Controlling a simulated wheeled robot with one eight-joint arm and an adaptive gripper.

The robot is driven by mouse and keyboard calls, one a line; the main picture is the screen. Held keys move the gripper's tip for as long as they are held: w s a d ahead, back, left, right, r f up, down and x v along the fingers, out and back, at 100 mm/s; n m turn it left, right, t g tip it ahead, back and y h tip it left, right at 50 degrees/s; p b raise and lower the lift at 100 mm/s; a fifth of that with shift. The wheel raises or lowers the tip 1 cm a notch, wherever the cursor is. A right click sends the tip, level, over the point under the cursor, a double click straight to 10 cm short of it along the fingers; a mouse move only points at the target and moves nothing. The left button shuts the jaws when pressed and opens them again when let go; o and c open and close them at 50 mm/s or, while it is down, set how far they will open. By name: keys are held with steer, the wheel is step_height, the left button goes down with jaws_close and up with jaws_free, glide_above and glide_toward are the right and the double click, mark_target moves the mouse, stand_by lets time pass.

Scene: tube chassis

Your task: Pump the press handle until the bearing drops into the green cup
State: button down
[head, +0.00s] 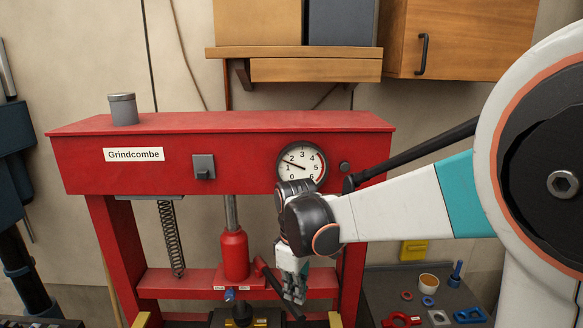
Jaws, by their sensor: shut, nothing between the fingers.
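A red press frame (225,150) labelled "Grindcombe" stands in front of me, with a red jack (234,256) under its top beam. A red lever with a dark grip (296,312) slopes down to the right beside the jack; it seems to be the press handle. My gripper (294,298) is shut and empty, pointing down at this lever. It overlaps part of the lever, and I cannot tell whether they touch. I cannot make out the bearing or the green cup.
A round gauge (301,164) is on the beam, its needle near 2. A grey canister (123,109) stands on top. A spring (170,240) hangs left of the jack. A bench (385,285) at right holds a cup (428,283) and small parts. Shelf and cabinet hang above.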

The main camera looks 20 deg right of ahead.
steer(key=shift+f+b, duration=6)
steer(key=shift+f, duration=1.65)
step_height(320, 180, up, 15)
steer(key=p, duration=1)
